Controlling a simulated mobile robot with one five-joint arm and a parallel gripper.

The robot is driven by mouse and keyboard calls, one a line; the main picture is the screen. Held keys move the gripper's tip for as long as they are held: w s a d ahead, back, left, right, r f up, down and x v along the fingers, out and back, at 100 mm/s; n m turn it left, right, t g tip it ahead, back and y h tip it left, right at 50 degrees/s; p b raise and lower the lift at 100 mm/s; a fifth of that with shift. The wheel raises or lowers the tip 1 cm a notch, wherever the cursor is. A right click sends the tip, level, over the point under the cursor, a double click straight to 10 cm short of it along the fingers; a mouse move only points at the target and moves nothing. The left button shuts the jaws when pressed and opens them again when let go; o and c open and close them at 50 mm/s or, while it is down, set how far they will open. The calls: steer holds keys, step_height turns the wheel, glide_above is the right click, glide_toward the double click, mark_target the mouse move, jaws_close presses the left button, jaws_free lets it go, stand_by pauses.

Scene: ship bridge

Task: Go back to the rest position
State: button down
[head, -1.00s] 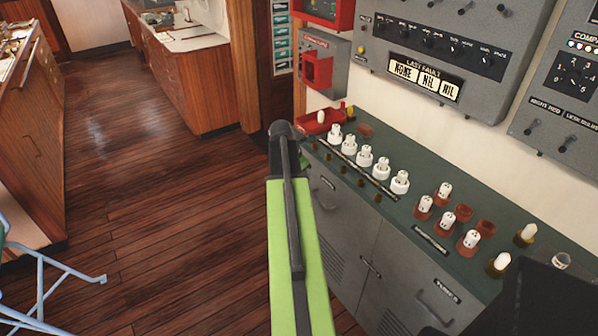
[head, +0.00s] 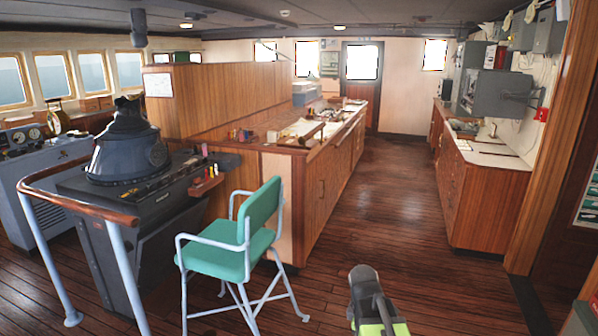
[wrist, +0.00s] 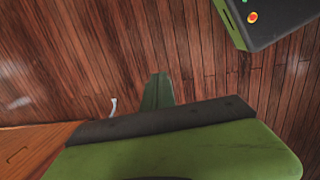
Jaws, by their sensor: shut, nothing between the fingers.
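My gripper (wrist: 165,118) fills the lower part of the wrist view as a broad green shape with a dark edge. It is shut and empty, above the brown plank floor. Part of my green and black arm shows at the bottom of the head view, folded low in front of me. The fingertips cannot be made out in the head view.
A green chair (head: 238,238) stands left of centre, beside a dark console (head: 130,170) with a wooden handrail (head: 75,205). A long wooden counter (head: 318,180) runs back; wooden cabinets (head: 478,195) stand right. The floor aisle (head: 390,205) between them is clear.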

steer(key=s+a+m+g+y, duration=0.1)
steer(key=s+a+m, duration=0.4)
steer(key=m, duration=0.8)
steer(key=shift+s+a+y, duration=0.25)
steer(key=shift+a+y, duration=0.05)
steer(key=shift+a, duration=0.35)
steer(key=shift+f, duration=0.1)
